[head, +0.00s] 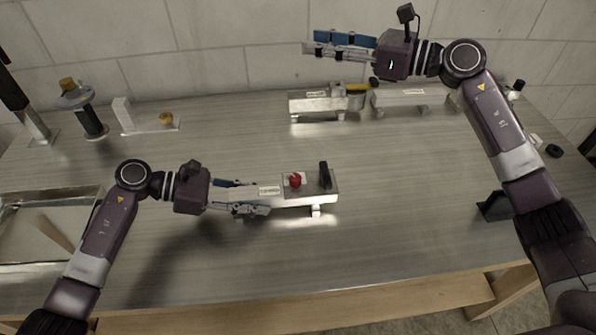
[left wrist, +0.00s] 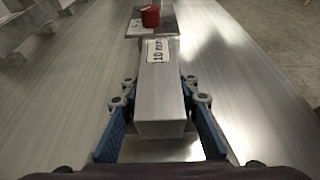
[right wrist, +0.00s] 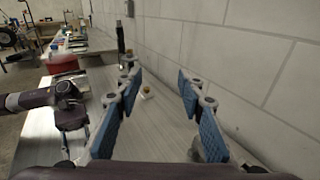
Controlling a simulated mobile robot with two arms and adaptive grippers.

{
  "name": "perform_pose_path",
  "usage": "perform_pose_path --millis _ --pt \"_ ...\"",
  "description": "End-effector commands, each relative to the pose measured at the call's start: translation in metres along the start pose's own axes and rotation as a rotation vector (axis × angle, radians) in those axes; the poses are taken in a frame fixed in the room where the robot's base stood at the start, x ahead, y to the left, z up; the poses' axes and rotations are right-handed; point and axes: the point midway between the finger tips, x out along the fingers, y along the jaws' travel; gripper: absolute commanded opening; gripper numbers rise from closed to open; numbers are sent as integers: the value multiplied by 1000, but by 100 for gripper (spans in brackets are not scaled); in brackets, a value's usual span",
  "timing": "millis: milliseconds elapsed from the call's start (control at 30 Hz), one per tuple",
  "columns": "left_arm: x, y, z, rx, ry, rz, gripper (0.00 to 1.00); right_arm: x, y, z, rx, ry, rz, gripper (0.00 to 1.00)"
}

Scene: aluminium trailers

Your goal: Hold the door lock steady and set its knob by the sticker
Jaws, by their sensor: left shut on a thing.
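The door lock (head: 318,190) is a pale metal bar with a red knob (head: 295,180) and a black lever (head: 324,175) towards its right end. A white sticker (head: 269,191) with dark print lies left of the knob. In the left wrist view the red knob (left wrist: 150,16) stands beyond the sticker (left wrist: 158,50), which seems to read "10" and a short unit. My left gripper (head: 258,197) is shut on the left end of the lock, one finger along each side. My right gripper (head: 306,45) is open and empty, raised in front of the wall; its spread fingers (right wrist: 158,80) show in its wrist view.
Two more labelled metal bars, a left one (head: 310,104) and a right one (head: 400,97), lie at the back. A metal tray (head: 50,194) is at left, a dark stand (head: 91,120) behind it. A black holder (head: 492,207) stands at right. The table's middle right is clear.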

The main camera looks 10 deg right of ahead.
Motion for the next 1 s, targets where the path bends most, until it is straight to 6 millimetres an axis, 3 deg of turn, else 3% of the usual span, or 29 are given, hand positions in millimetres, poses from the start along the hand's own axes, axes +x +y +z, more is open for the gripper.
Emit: perform_pose_path --millis 33,100,200,300,500,667,867,1000 --pt "0 0 0 0 0 1 0 13 27 -4 -44 83 80 36" --pt "0 0 0 0 0 1 0 22 59 -20 -93 215 179 36" --pt "0 0 0 0 0 1 0 23 96 -46 -164 416 297 36" --pt "0 0 0 0 0 1 0 11 118 -72 -229 621 378 36" --pt "0 0 0 0 0 1 0 -28 130 -104 -316 945 445 36" --pt "0 0 0 0 0 1 0 -46 130 -113 -343 1071 453 36" --pt "0 0 0 0 0 0 0 -44 133 -131 -346 1098 458 36" --pt "0 0 0 0 0 0 0 -34 139 -156 -344 1096 460 36"
